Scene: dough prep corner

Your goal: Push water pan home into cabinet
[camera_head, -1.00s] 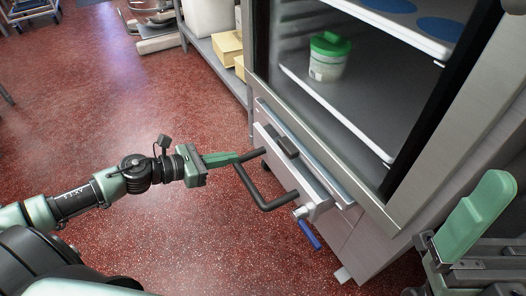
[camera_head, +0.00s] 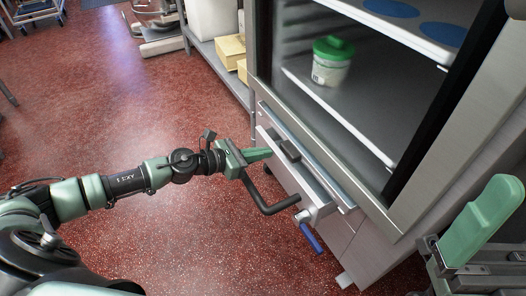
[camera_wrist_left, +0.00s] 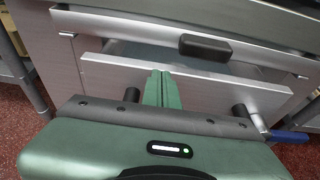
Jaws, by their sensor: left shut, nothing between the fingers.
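The water pan (camera_head: 315,196) is a steel drawer low in the cabinet (camera_head: 372,235), with its front standing out from the cabinet face. A dark bar handle (camera_head: 283,206) projects from that front. My left gripper (camera_head: 268,154) is shut and empty, its green fingers pointing at the pan front beside the handle's far end. In the left wrist view the fingertips (camera_wrist_left: 162,76) overlap the pan front (camera_wrist_left: 215,88); I cannot tell if they touch. A dark strip of the pan's inside shows behind that front. My right gripper (camera_head: 480,220) is partly in view at the right edge; its jaws are unclear.
A blue-handled valve (camera_head: 311,238) hangs below the pan's near end. A black block (camera_head: 289,150) sits above the pan front. A green-lidded tub (camera_head: 331,62) stands behind the cabinet glass. A shelf (camera_head: 222,67) with yellow boxes stands behind.

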